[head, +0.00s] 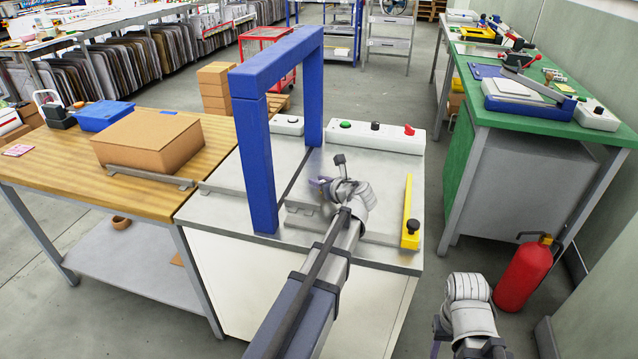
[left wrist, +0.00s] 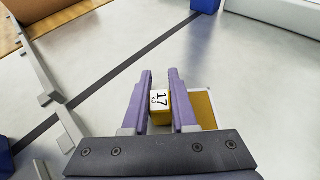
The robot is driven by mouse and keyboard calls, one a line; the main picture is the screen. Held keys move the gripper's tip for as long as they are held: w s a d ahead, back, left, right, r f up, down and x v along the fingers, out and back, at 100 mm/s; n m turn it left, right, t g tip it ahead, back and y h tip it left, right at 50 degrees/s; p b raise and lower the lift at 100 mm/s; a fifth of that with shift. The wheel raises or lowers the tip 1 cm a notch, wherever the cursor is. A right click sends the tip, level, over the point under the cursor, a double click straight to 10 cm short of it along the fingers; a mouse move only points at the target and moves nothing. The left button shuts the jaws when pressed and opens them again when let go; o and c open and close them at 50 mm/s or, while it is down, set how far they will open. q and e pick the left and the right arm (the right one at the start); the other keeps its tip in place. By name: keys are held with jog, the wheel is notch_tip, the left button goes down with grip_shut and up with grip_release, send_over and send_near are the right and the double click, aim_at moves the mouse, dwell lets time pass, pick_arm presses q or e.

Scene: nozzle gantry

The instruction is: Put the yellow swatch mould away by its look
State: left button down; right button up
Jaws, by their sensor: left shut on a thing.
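My left gripper (head: 322,186) is over the light grey machine table, to the right of the blue gantry's near post. A small block with a white face marked 17 (left wrist: 159,99) shows between the fingers. A flat yellow-orange plate with a pale border shows to the right, partly hidden by the right finger. In the head view the mould is too hidden to make out. My right arm is at the lower right; its gripper is barely in view.
The blue gantry (head: 258,165) arches over the table (head: 221,213). White button boxes (head: 375,137) stand at the back, and a yellow bar (head: 409,210) at the right. A wooden bench at left holds a cardboard box (head: 148,138) and a blue box (head: 103,115). A fire extinguisher (head: 523,274) stands right.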

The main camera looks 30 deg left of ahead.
pick_arm(q)
jog(key=c, duration=1.2)
grip_release()
jog(key=shift+f, duration=0.2)
jog(key=o, duration=0.5)
jog(key=shift+r, duration=0.1)
jog(key=shift+r, duration=0.2)
jog(key=p+v, duration=0.4)
jog(key=v, duration=0.6)
jog(key=shift+s+d+r, duration=0.1)
jog(key=shift+d+r, duration=0.1)
jog(key=shift+s+d+r+p, duration=0.15)
jog(key=shift+s+d+p, duration=0.25)
jog(key=shift+d, duration=0.2)
